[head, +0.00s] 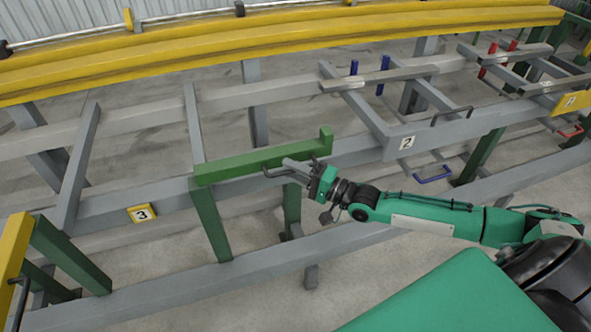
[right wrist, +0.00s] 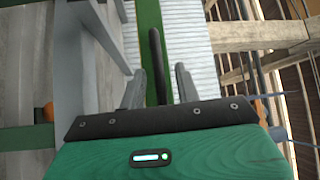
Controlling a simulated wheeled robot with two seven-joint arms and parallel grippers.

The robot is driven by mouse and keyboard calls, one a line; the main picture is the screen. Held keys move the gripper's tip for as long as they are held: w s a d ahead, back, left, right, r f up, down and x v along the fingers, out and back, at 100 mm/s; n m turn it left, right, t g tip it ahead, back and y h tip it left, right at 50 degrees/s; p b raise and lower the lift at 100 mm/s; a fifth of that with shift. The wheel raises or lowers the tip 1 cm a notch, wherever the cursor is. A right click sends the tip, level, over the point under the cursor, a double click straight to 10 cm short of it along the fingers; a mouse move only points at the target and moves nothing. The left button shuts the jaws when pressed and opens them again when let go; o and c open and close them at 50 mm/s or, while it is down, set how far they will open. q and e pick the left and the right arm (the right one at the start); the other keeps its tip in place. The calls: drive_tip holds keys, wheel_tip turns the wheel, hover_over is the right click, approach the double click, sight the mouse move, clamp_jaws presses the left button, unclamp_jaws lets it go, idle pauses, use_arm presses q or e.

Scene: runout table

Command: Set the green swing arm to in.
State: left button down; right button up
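The green swing arm (head: 240,164) lies lengthwise along the front grey beam, with a short upturned end at its right. A dark handle (head: 267,172) sticks out from its near side. My right gripper (head: 290,167) is at this handle, reaching in from the right. In the right wrist view the handle (right wrist: 157,62) stands between the two fingers of my right gripper (right wrist: 159,88), with gaps on both sides. The fingers are open. The green of the swing arm (right wrist: 148,22) shows behind the handle. My left gripper is not in view.
A yellow rail (head: 280,45) runs along the back. Label plates 3 (head: 142,213) and 2 (head: 407,143) are on the front beam (head: 345,158). A grey arm (head: 378,79) with blue posts lies behind plate 2. A lower grey beam (head: 200,283) runs in front of green legs.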

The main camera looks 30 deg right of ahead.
drive_tip(key=shift+s, duration=0.1)
